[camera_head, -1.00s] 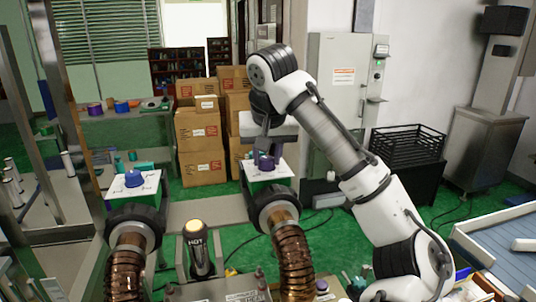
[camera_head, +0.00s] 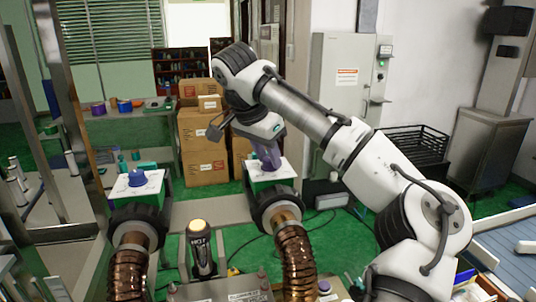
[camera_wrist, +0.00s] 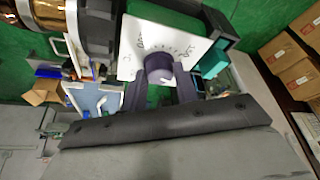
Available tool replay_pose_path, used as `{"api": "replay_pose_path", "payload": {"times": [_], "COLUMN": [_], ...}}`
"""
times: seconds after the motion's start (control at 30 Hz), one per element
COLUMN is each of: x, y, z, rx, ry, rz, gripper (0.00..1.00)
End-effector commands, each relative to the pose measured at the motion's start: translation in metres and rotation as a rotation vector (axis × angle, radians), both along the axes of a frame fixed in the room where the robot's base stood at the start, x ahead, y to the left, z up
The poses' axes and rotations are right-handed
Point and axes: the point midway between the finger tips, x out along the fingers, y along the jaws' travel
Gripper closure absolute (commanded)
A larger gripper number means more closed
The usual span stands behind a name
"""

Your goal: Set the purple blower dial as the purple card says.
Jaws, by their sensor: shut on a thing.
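The purple dial (camera_wrist: 158,66) sits on a white scale plate (camera_wrist: 130,65) with tick marks and lettering too small to read. A white mark shows on the dial's near side. My gripper (camera_wrist: 160,84) has a dark finger on each side of the dial and is shut on it. In the head view my gripper (camera_head: 267,155) reaches down to the right-hand panel (camera_head: 285,168), and its fingers mostly hide the dial there. I cannot pick out the purple card.
A similar blue-violet dial (camera_head: 136,178) stands on the left panel (camera_head: 152,188). Cardboard boxes (camera_head: 204,160) are stacked behind. A black crate (camera_head: 412,146) is at the right.

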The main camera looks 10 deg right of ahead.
Motion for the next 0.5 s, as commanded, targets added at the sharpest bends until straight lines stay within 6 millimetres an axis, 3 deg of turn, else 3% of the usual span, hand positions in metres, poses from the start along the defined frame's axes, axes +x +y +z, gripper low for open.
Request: {"api": "replay_pose_path", "payload": {"times": [0.5], "x": [0.0012], "y": [0.0001], "z": [0.0009], "rx": [0.0], "ry": [-0.002], "rz": [-0.133], "gripper": [0.93]}}
